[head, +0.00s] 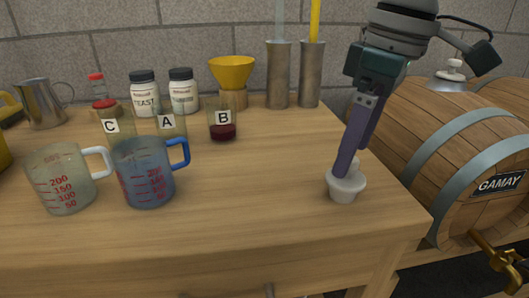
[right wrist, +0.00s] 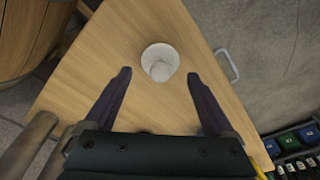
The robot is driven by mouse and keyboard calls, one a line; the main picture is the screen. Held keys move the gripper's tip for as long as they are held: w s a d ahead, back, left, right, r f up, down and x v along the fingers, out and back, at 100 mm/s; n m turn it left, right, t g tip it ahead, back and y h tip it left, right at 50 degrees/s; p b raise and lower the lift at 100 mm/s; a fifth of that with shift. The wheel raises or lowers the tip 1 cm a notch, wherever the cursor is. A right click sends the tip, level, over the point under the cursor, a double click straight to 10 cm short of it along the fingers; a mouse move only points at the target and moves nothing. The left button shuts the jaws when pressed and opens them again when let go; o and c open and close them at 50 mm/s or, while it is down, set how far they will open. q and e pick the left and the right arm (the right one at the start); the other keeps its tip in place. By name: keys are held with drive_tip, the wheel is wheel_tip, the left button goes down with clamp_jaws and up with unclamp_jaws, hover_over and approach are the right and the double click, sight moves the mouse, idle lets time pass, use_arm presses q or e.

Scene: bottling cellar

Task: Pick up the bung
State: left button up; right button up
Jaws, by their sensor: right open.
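The bung (head: 344,190) is pale grey-white, with a wide round top, a small knob and a tapered lower part. It stands upright on the wooden table near its right front corner. In the right wrist view the bung (right wrist: 160,56) lies just ahead of the fingertips, centred in the gap. My right gripper (head: 345,172) points down at it from above, its fingers overlapping the knob in the head view. The right wrist view shows this gripper (right wrist: 158,75) open, with a visible gap on both sides of the bung. My left gripper is out of view.
Two measuring jugs (head: 66,180) (head: 146,172) stand left of the bung. Labelled beakers, including B (head: 222,131), jars (head: 144,93), a yellow funnel (head: 231,72) and metal cylinders (head: 278,75) stand behind. A barrel (head: 450,130) is beyond the table's right edge. The table around the bung is clear.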

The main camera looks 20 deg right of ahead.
sight(344, 190)
wheel_tip(344, 190, down, 4)
drive_tip(key=shift+w+a+f+b, duration=0.1)
drive_tip(key=shift+b, duration=0.6)
drive_tip(key=shift+w+f, duration=0.1)
drive_tip(key=shift+f, duration=0.45)
drive_tip(key=c, duration=1.2)
